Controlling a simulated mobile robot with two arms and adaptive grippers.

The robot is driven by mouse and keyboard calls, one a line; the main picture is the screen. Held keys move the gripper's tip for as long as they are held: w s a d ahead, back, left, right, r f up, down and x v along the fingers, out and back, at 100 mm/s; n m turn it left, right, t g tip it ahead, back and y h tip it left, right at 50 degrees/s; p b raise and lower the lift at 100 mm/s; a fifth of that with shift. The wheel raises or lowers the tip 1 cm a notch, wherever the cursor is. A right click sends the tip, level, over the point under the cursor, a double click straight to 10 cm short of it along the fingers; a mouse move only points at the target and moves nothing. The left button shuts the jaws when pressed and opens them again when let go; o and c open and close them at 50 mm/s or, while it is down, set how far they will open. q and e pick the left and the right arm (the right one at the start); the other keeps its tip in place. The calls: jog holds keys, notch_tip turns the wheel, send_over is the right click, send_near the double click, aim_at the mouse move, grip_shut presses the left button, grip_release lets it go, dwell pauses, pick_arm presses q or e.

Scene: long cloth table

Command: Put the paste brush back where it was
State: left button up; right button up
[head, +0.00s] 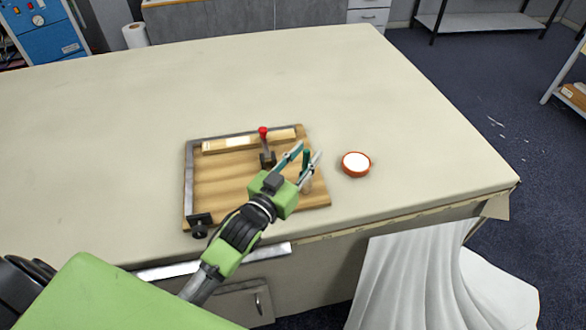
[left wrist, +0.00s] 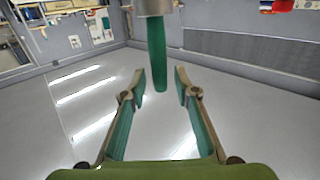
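The paste brush has a dark green handle (head: 306,158) and shows upright in the head view, handle up, at the right end of the wooden board (head: 240,185). Its pale lower part is partly behind my gripper. My left gripper (head: 303,163) is at the handle, with its fingers spread. In the left wrist view, the green handle (left wrist: 157,55) with its metal collar (left wrist: 155,6) lies between the fingertips, with gaps visible on both sides. I cannot tell what the brush's lower end rests on. My right gripper is not in view.
A red-knobbed clamp (head: 265,150) and a pale strip (head: 245,141) are on the board. The cloth table (head: 430,130) is clear behind it. White cloth (head: 415,275) hangs at the front.

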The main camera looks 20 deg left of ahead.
pick_arm(q)
jog(key=s+a+b, duration=0.2)
jog(key=s, duration=0.9)
jog(key=shift+s+a+f, duration=0.1)
jog(key=shift+s, duration=0.05)
